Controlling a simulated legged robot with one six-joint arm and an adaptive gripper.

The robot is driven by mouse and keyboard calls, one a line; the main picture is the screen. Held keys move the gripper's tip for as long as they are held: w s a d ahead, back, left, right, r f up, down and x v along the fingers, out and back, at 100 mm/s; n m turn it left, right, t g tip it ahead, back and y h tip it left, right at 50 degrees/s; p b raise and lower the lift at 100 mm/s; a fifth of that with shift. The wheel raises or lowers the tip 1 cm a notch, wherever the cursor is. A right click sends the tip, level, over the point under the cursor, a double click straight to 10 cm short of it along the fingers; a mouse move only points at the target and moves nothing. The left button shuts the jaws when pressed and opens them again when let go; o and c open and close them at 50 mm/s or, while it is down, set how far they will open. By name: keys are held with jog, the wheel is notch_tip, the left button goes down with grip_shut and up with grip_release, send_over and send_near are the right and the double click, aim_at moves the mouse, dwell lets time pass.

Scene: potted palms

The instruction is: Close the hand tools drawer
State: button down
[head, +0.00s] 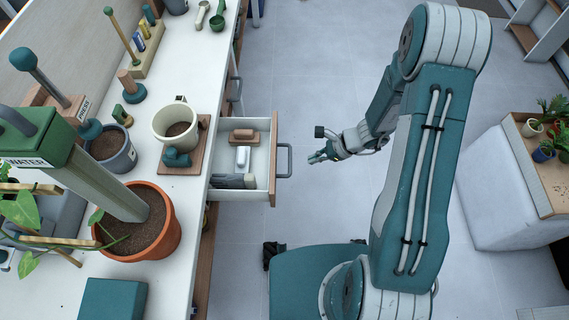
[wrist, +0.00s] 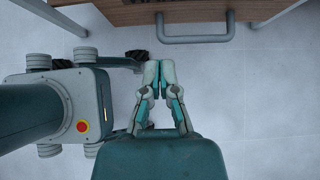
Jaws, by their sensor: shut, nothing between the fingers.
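The open drawer (head: 269,185) sticks out from the bench's right side in the head view. It holds a brown block (head: 243,136), a white item (head: 243,158) and grey items (head: 236,181). Its grey bar handle (head: 286,160) is on the drawer front. The handle also shows at the top of the wrist view (wrist: 196,39), below the brown drawer front (wrist: 160,13). My gripper (head: 314,158) is to the right of the handle, apart from it. In the wrist view my gripper (wrist: 159,66) has its fingers together and empty, below and left of the handle. No drawer label is readable.
The white bench (head: 190,75) carries an orange pot (head: 165,245), a cream pot (head: 177,125) and a grey pot (head: 112,150). A white unit with a plant tray (head: 520,150) stands at the right. The floor (head: 320,60) around the drawer front is clear.

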aim_at(283, 175)
jog(key=x, duration=0.3)
jog(key=a+r+x, duration=0.1)
jog(key=x, duration=0.5)
jog(key=shift+a+r, duration=0.2)
jog(key=shift+r, duration=0.1)
jog(key=shift+a, duration=0.65)
jog(key=a, duration=2)
jog(key=shift+w, duration=0.3)
jog(key=shift+a, duration=0.25)
jog(key=shift+r, duration=0.1)
